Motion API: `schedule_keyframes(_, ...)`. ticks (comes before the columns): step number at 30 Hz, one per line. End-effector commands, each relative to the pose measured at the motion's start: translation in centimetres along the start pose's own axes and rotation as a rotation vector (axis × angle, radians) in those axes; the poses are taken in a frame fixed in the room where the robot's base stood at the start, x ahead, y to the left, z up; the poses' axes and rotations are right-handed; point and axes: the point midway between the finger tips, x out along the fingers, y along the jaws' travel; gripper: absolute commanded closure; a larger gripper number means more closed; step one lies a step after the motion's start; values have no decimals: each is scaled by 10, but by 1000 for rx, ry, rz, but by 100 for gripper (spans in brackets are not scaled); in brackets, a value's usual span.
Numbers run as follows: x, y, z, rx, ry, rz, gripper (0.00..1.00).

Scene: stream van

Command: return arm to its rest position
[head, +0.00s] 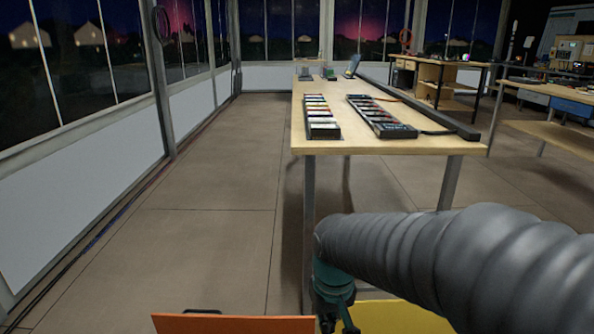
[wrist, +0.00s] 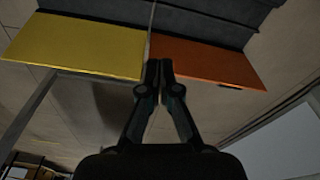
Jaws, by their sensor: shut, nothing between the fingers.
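My arm reaches in from the right of the head view as a grey ribbed sleeve, with the green wrist part at its end. My gripper (wrist: 160,72) shows in the wrist view with its two dark fingers together and nothing between them. In the head view the fingers are mostly cut off at the bottom edge. An orange panel (head: 235,324) and a yellow panel (head: 395,318) lie at the bottom of the head view. In the wrist view the yellow panel (wrist: 75,45) is left and the orange panel (wrist: 205,62) right of the fingertips. I cannot tell whether the fingers touch them.
Other benches (head: 432,75) stand at the right. A windowed wall runs along the left. The floor (head: 215,190) left of the table is clear.

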Motion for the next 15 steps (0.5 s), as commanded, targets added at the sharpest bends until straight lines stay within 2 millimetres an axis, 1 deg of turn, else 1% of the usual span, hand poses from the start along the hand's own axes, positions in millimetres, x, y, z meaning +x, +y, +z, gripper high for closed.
schedule_keyframes(1, -11, 7, 14, 16, 22, 0, 100)
schedule_keyframes(9, -48, 33, 78, 104, 129, 9, 100)
schedule_keyframes(12, -60, 41, 98, 145, 181, 18, 100)
schedule_keyframes(15, -73, 48, 113, 182, 238, 30, 100)
